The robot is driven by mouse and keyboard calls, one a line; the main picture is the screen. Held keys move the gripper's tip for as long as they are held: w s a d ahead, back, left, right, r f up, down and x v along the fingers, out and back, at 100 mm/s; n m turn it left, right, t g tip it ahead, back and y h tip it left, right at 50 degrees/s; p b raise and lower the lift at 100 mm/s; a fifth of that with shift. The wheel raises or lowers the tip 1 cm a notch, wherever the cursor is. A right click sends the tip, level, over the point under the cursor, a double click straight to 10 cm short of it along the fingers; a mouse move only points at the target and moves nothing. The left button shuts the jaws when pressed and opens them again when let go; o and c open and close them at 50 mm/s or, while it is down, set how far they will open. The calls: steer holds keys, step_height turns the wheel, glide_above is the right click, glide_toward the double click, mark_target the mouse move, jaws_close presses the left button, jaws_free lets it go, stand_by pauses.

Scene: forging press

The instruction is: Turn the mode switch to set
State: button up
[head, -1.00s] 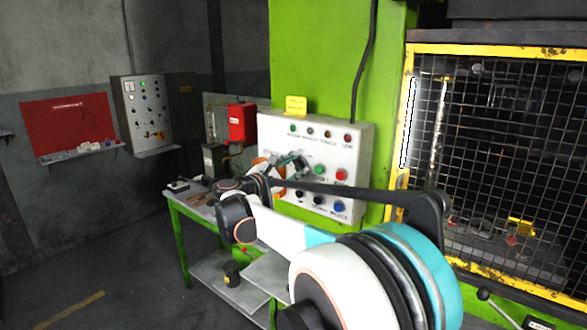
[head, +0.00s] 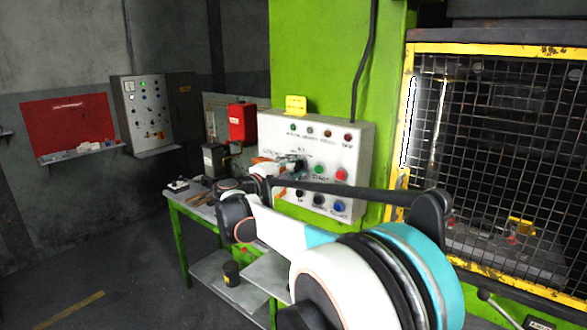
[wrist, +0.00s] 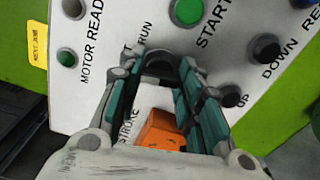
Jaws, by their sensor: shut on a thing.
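The mode switch (wrist: 160,66) is a dark knob on the white control panel (head: 348,146), partly hidden by my fingers. Lettering ending in "T" and the word "RUN" show beside it in the wrist view. My gripper (wrist: 165,72) is shut on the knob, with one teal-and-grey finger on each side. In the head view my gripper (head: 294,164) is at the panel, left of the green start button (head: 319,169). Which way the knob points is unclear, as the fingers cover it.
The start button (wrist: 187,11), black down button (wrist: 266,47) and black up button (wrist: 232,96) are close to my fingers. An orange block (wrist: 160,130) shows between them. A yellow-framed mesh guard (head: 490,150) stands right of the panel. A bench (head: 205,211) stands left.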

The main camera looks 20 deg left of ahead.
steer(key=shift+m, duration=0.8)
steer(key=shift+f, duration=0.1)
steer(key=o, duration=1.1)
steer(key=shift+c, duration=0.2)
steer(key=shift+s, duration=0.1)
steer(key=v, duration=1.1)
steer(key=shift+s+a, duration=0.2)
steer(key=shift+s, duration=0.2)
